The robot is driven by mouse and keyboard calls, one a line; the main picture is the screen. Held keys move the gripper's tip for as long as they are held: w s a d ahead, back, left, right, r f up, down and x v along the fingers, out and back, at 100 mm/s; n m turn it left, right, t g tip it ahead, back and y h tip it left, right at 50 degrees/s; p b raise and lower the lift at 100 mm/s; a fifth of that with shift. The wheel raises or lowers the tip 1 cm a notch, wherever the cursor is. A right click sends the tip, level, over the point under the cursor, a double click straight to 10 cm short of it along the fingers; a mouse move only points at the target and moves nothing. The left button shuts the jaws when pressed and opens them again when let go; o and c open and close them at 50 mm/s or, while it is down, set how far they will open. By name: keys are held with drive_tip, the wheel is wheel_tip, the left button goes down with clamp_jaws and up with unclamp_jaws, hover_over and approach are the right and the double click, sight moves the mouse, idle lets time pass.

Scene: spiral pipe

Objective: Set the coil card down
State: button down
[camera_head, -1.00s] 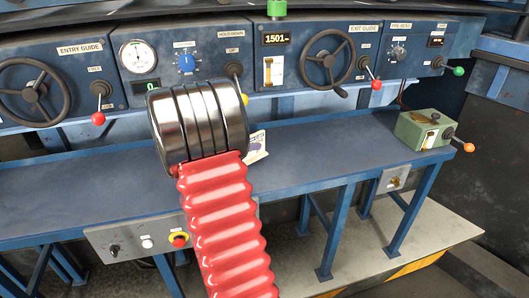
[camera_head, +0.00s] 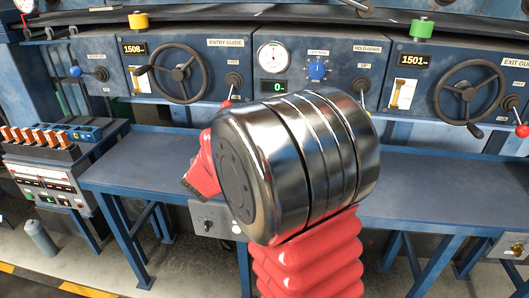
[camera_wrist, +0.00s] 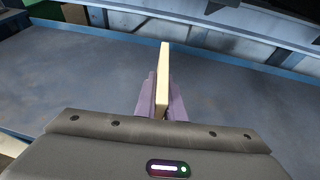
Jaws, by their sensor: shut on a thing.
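In the wrist view my gripper (camera_wrist: 161,108) is shut on the coil card (camera_wrist: 165,68), a thin cream card seen nearly edge-on. The card stands upright between the two mauve fingers and sticks out past their tips. Below and around it is the blue-grey bench top (camera_wrist: 90,72). I cannot tell whether the card touches the bench. In the head view my own arm covers the middle, and the card is hidden there. The bench (camera_head: 415,190) shows on both sides of the arm.
The control panel (camera_head: 215,60) with handwheels, gauges and levers runs behind the bench. A console with orange-topped switches (camera_head: 45,165) stands at the left. The bench top has bare room left and right of my arm. A grey cylinder (camera_head: 40,236) stands on the floor.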

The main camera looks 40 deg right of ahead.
drive_tip(key=w+a+r+n+t+y, duration=0.1)
drive_tip(key=a+n+y, duration=0.3)
drive_tip(key=a, duration=1.5)
drive_tip(key=shift+r+t+y, duration=0.3)
drive_tip(key=shift+r+t, duration=0.3)
drive_tip(key=shift+r, duration=0.1)
